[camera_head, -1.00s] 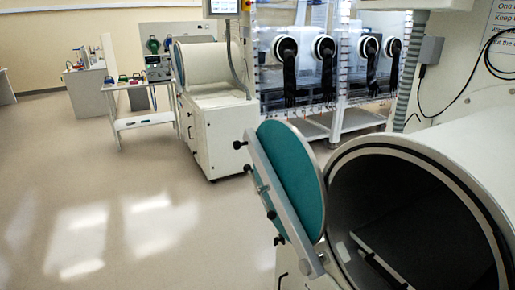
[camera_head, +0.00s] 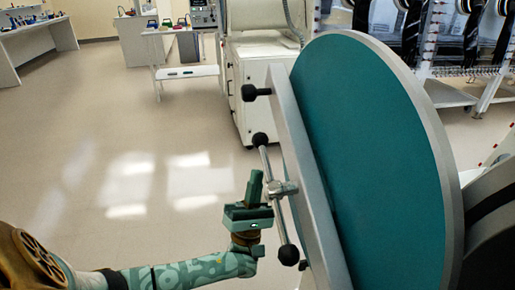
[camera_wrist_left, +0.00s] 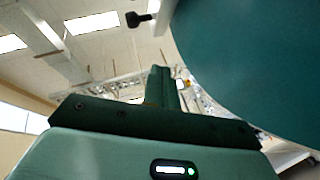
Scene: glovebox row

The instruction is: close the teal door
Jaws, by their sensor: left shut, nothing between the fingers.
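The teal door (camera_head: 372,160) is a large round disc with a grey rim, standing open on the right in the head view. A grey bar (camera_head: 305,180) crosses its face, with black knobs and a crossed handle (camera_head: 268,168) on it. My left gripper (camera_head: 256,186) is shut and empty, just left of the bar, close to the handle; I cannot tell whether it touches. The teal door also fills the upper right of the left wrist view (camera_wrist_left: 255,60), beside the shut fingers (camera_wrist_left: 160,85). My right gripper is not in view.
The dark chamber opening (camera_head: 490,235) shows partly behind the door at the right edge. A white cabinet (camera_head: 255,85) and a small white table (camera_head: 185,72) stand farther back. The floor to the left is clear.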

